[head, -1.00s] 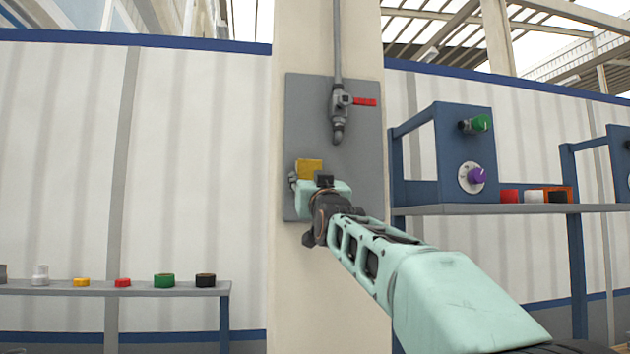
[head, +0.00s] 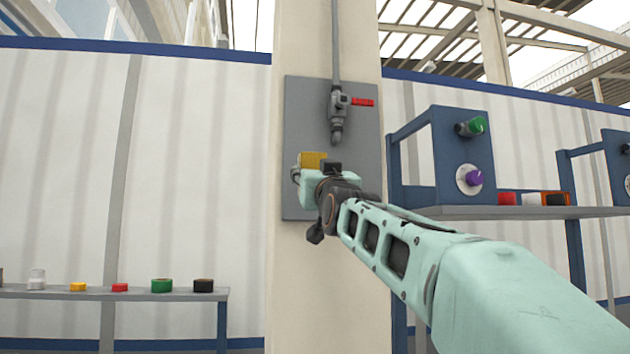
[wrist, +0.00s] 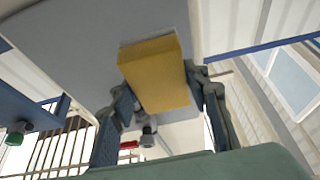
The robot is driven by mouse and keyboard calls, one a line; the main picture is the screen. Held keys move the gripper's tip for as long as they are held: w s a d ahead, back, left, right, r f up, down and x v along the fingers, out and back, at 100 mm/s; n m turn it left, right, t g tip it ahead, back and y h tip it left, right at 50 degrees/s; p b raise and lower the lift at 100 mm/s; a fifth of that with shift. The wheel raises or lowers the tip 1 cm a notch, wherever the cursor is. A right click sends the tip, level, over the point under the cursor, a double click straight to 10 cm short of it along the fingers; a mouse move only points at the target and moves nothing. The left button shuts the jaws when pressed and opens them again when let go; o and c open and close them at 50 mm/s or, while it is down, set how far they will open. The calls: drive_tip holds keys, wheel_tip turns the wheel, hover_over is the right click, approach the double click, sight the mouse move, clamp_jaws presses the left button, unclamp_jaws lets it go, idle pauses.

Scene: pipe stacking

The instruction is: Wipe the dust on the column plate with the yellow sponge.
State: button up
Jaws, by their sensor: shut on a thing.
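The grey column plate (head: 357,120) is upright on the pale column in the head view, and fills the upper left of the wrist view (wrist: 80,45). The yellow sponge (head: 313,160) is in front of the plate's left half, below the tap. In the wrist view the sponge (wrist: 157,75) sits between the two dark fingers of my gripper (wrist: 160,90), which is shut on it. The sponge's far end is at or very near the plate; I cannot tell whether it touches. A pale patch (wrist: 122,45) shows beside that end, perhaps dust.
A tap with a red handle (head: 362,102) and its pipe stand out from the plate above the sponge. A blue shelf unit (head: 465,150) with knobs is at the right. A low shelf (head: 130,294) with several coloured caps is at the left.

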drive_tip(key=s, duration=0.1)
drive_tip(key=s+b, duration=0.1)
drive_tip(key=shift+s+d, duration=0.4)
idle(0.6)
